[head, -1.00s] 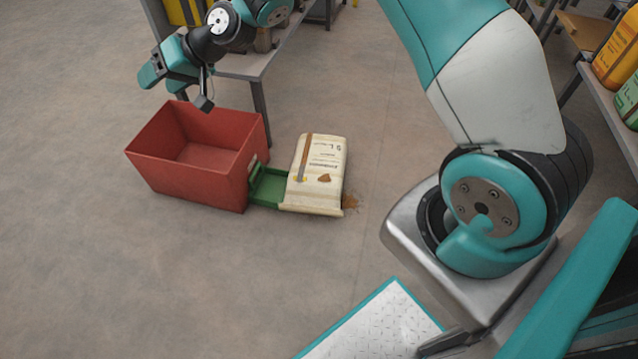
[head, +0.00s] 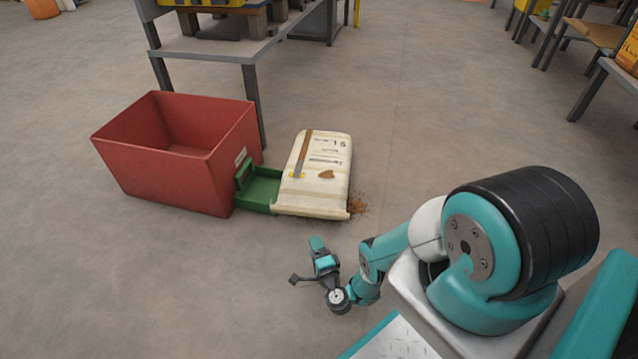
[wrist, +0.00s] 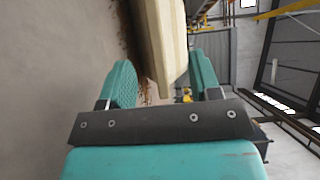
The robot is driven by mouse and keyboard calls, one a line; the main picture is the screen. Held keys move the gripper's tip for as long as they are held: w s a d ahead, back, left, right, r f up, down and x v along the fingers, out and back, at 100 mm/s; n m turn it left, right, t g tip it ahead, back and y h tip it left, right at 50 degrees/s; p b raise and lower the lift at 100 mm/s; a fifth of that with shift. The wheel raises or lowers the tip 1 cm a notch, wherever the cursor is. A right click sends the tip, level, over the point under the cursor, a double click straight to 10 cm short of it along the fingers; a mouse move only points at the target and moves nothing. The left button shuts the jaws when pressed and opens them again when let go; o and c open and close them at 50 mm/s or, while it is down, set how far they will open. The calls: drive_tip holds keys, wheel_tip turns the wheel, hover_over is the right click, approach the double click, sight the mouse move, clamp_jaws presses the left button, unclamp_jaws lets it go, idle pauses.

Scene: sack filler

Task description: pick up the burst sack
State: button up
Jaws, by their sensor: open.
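The burst sack (head: 322,160), cream with dark print and a brown stripe, lies flat right of the red bin. A brown patch shows on its top, and brown spill (head: 358,205) lies at its right edge. My gripper (head: 306,263) is low in front of the sack's near edge, apart from it. In the wrist view my gripper (wrist: 162,84) is open and turned sideways, its teal fingers spread with nothing gripped. The sack (wrist: 160,40) shows ahead, its near end in line with the gap between the fingers.
A red bin (head: 150,162) stands left of the sack. A green tray-like thing (head: 256,192) lies between them, and the sack's left side overlaps it. A grey table (head: 225,49) stands behind the bin.

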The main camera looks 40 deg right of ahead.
drive_tip(key=shift+s+d+f+m+h, duration=0.2)
drive_tip(key=shift+s+f+m+h, duration=0.2)
drive_tip(key=shift+s+f, duration=0.5)
drive_tip(key=shift+d+f+b, duration=0.15)
drive_tip(key=shift+f+b, duration=0.05)
drive_tip(key=shift+b, duration=0.25)
drive_tip(key=b, duration=0.8)
approach(307, 215)
drive_tip(key=x, duration=0.4)
drive_tip(key=shift+w+f, duration=0.2)
drive_tip(key=shift+f, duration=0.1)
drive_tip(key=shift+w+d+r+b, duration=0.15)
drive_tip(key=shift+w+r+b, duration=0.05)
drive_tip(key=shift+w+b, duration=0.2)
drive_tip(key=b+x, duration=0.3)
drive_tip(key=b, duration=0.3)
drive_tip(key=shift+w+d+f, duration=0.15)
drive_tip(key=shift+w+d, duration=0.05)
drive_tip(key=shift+w, duration=0.15)
drive_tip(key=shift+w+d+b, duration=0.15)
drive_tip(key=shift+w+b, duration=0.3)
drive_tip(key=shift+b, duration=0.25)
drive_tip(key=shift+w+r, duration=0.15)
drive_tip(key=shift+r, duration=0.2)
